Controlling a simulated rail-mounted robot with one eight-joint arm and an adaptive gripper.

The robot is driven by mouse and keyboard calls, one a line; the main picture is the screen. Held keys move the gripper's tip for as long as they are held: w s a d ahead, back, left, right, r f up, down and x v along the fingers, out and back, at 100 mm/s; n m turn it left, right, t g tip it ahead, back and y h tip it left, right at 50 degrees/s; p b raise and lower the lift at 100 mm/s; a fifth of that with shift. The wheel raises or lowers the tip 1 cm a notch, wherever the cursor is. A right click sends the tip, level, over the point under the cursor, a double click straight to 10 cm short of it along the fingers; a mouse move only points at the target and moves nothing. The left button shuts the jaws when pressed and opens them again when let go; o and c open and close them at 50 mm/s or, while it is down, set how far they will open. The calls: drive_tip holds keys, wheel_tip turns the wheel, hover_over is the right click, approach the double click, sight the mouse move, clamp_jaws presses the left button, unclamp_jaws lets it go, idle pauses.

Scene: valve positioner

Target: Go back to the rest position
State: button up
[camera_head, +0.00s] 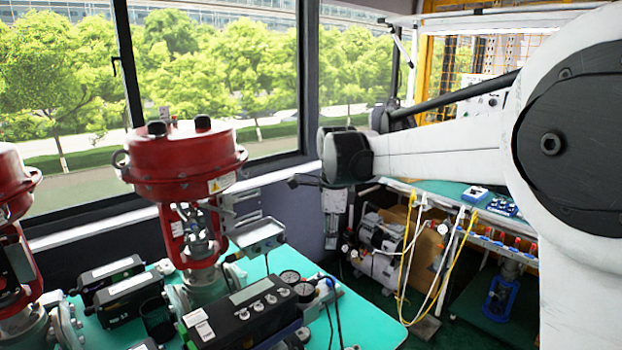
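My arm reaches in from the right, and its dark wrist joint (346,156) is near the picture's middle. My gripper (332,228) appears small below that wrist, in front of the grey wall and beyond the bench. Its fingers are too small and dark to tell whether they are open or shut. No object can be made out in it. A red valve actuator (185,160) stands upright left of my gripper, with a clear gap between them. A black valve positioner (245,312) with a small display and gauges lies at the bench's front.
The green bench (362,318) is bare at its right edge. A second red actuator (12,185) is cut off at the left. Black boxes (112,275) sit between the actuators. A compressor (382,245), hanging hoses (405,265) and another worktable (445,190) stand at the right, beneath my arm.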

drive_tip(key=s+d+r+n+t, duration=0.1)
drive_tip(key=s+d+r+n, duration=0.1)
drive_tip(key=s+d+n, duration=0.45)
drive_tip(key=s+d+r+n+t, duration=0.2)
drive_tip(key=s+d+r, duration=0.1)
drive_tip(key=s, duration=0.7)
drive_tip(key=s+d+f+n+t, duration=0.1)
drive_tip(key=s+d+f+n, duration=0.1)
drive_tip(key=s, duration=0.3)
drive_tip(key=s+d+f+n, duration=0.2)
drive_tip(key=s+n, duration=0.2)
drive_tip(key=s, duration=0.2)
drive_tip(key=s+d+f+n+t, duration=0.1)
drive_tip(key=s+f+n, duration=0.2)
drive_tip(key=s, duration=0.2)
drive_tip(key=shift+s+d+t, duration=0.3)
drive_tip(key=shift+s+d, duration=0.05)
drive_tip(key=shift+d, duration=0.05)
drive_tip(key=shift+f+n, duration=0.1)
drive_tip(key=shift+n, duration=0.15)
